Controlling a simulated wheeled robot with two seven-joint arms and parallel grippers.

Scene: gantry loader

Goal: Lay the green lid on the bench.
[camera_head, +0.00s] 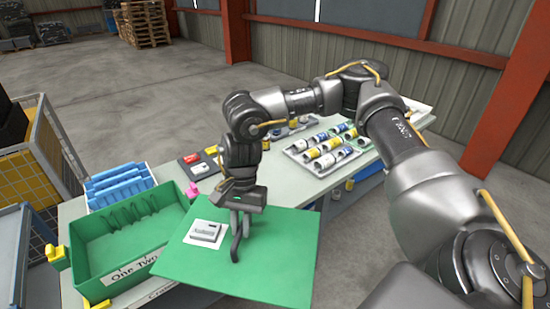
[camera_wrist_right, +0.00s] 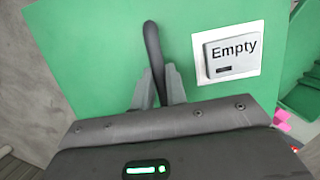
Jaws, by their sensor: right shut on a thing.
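My right gripper (camera_head: 237,216) points down at the lid. In the right wrist view its fingers (camera_wrist_right: 158,85) are shut on the handle. The lid is to the right of the open green crate (camera_head: 125,233), overlapping its right side in the head view. Below it is the grey bench (camera_head: 290,188); I cannot tell whether they touch. My left gripper is out of view.
Blue bins (camera_head: 118,187) stand behind the crate. A tray of cans (camera_head: 325,150) lies further right on the bench, with a dark tray (camera_head: 202,162) of coloured blocks to its left. Bare bench top shows behind the lid. A yellow-sided cage (camera_head: 25,180) stands left.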

